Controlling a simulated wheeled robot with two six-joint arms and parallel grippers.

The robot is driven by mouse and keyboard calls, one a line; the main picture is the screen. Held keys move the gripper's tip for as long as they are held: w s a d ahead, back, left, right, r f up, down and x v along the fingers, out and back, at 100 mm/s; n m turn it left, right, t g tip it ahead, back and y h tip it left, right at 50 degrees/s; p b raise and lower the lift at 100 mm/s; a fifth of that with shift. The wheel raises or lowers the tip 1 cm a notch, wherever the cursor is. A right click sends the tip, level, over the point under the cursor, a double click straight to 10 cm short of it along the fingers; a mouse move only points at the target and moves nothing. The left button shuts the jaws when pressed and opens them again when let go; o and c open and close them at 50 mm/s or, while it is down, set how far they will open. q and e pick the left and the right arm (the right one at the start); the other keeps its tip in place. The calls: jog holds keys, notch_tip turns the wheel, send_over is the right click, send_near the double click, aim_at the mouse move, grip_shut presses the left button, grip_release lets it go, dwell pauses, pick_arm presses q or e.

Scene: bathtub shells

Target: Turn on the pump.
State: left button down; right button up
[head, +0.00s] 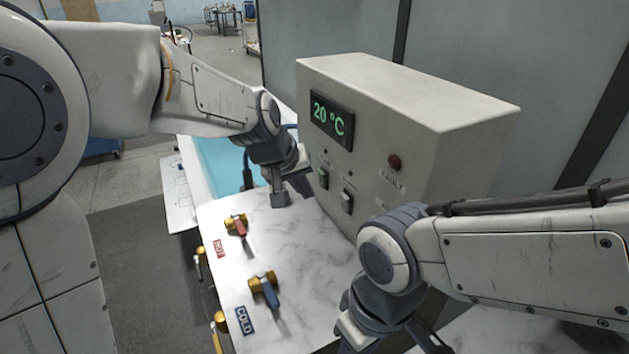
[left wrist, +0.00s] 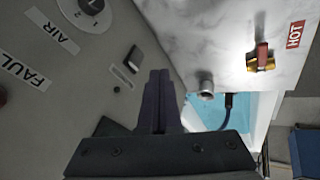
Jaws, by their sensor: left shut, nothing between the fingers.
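The grey control box (head: 375,150) stands on the marble-patterned top and shows a green 20 °C display (head: 331,117). Its front carries two rocker switches, a left one (head: 323,179) and a right one (head: 347,203). Their small labels are too blurred to read. In the left wrist view one dark switch (left wrist: 134,60) shows beside the fingertips. My left gripper (head: 294,190) is shut and empty, close to the box front near the left switch; I cannot tell if it touches. Its closed fingers (left wrist: 160,78) point towards the panel. My right gripper (head: 392,338) is low at the front, partly cut off.
A red lamp (head: 394,162) labelled FAULT is on the box. A red-handled HOT valve (head: 237,226) and a blue-handled COLD valve (head: 268,290) stand on the marble top (head: 310,255). A tub of blue water (head: 222,165) lies behind my left arm.

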aim_at(321, 179)
pick_arm(q)
jog(key=w+a+n+t+b, duration=0.1)
jog(key=w+a+n+t, duration=0.1)
jog(key=w+a, duration=0.3)
jog(key=w, duration=0.3)
jog(key=shift+w+n, duration=0.25)
jog(key=shift+n, duration=0.15)
pick_arm(e)
notch_tip(321, 179, down, 2)
pick_arm(q)
jog(key=shift+f, duration=0.1)
jog(key=w+d+f+p, duration=0.4)
jog(key=w+d+f, duration=0.2)
jog(key=w+f, duration=0.1)
jog(key=shift+w, duration=0.35)
pick_arm(e)
jog(key=shift+r, duration=2)
pick_arm(q)
jog(key=shift+a, duration=0.1)
